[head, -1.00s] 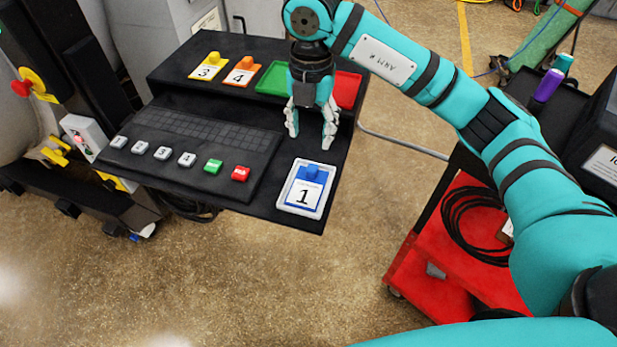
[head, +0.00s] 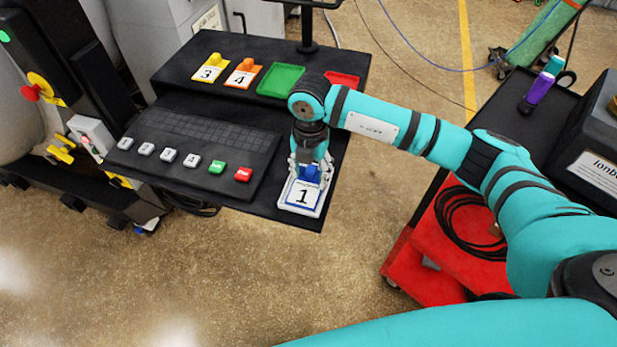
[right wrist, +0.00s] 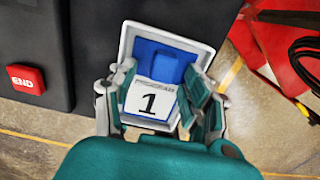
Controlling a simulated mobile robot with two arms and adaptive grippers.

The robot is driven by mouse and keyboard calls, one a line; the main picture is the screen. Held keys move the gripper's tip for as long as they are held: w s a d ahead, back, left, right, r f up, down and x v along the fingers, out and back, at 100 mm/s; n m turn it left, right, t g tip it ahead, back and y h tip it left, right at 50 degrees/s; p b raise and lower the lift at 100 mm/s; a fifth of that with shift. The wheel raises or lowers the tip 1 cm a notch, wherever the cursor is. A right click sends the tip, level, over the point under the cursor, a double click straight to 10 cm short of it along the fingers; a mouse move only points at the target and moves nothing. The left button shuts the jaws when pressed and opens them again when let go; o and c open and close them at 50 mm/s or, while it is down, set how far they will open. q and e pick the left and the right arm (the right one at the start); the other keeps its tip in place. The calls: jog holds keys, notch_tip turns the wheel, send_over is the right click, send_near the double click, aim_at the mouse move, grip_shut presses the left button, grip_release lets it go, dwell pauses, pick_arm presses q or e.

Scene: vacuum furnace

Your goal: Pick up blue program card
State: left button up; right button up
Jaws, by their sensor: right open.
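The blue program card (head: 304,196) carries a white label with a 1 and a blue knob, and lies in a pale tray (head: 284,204) at the front right corner of the black console. My right gripper (head: 310,168) is right above the card, at its knob. In the right wrist view the card (right wrist: 152,98) lies between the open fingers of the right gripper (right wrist: 160,100), with the blue knob (right wrist: 164,68) just beyond. Whether the fingers touch the knob cannot be told. My left gripper is not in view.
A yellow card 3 (head: 209,70), an orange card 4 (head: 243,74), a green tray (head: 281,80) and a red tray (head: 343,79) are on the raised back shelf. A button panel (head: 190,185) is left of the card. A red cart (head: 425,270) stands at right.

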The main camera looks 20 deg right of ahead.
jog(key=shift+c, duration=0.4)
jog(key=c, duration=0.9)
jog(key=shift+c, duration=0.2)
jog(key=shift+r, duration=0.1)
